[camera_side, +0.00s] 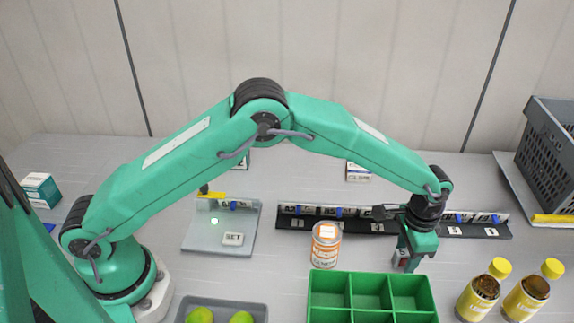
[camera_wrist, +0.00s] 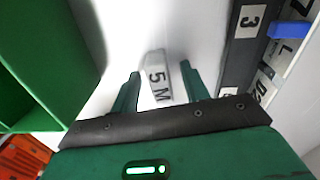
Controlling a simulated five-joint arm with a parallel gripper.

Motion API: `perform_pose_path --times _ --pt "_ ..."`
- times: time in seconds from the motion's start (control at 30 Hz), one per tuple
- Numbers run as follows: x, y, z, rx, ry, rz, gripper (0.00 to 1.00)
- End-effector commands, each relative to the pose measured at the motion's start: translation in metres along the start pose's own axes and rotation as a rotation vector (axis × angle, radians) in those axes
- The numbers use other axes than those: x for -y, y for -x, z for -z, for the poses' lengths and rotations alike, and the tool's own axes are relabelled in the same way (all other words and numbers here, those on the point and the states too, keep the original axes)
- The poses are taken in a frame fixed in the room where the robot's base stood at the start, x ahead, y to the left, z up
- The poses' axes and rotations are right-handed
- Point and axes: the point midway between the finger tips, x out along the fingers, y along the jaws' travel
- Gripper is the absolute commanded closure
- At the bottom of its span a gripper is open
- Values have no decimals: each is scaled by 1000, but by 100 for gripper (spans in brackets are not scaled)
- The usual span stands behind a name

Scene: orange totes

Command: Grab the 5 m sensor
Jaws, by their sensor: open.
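The 5 m sensor (camera_wrist: 157,80) is a small pale grey block marked "5 M" in the wrist view. It lies on the light table surface. My gripper (camera_wrist: 160,82) is open, with one green finger on each side of the sensor and gaps showing on both sides. In the side view my gripper (camera_side: 407,262) points down just behind the green divided box, near the table. Its fingers partly hide a small grey shape there.
The green divided box (camera_side: 351,291) stands close in front of my gripper. A black labelled rack (camera_side: 358,228) runs behind it. An orange-and-white jar (camera_side: 325,246) stands to the left. Yellow-capped bottles (camera_side: 478,297) and a dark grey crate (camera_side: 551,145) are to the right.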

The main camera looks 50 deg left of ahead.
Motion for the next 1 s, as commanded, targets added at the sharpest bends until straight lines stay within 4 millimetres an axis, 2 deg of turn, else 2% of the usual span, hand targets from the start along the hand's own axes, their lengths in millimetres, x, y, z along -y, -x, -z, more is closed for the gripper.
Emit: perform_pose_path --times 0.37,0.6,1.0 --pt "0 0 0 0 0 0 55" --pt "0 0 0 -1 0 0 100" --pt "0 4 0 -2 0 0 100"
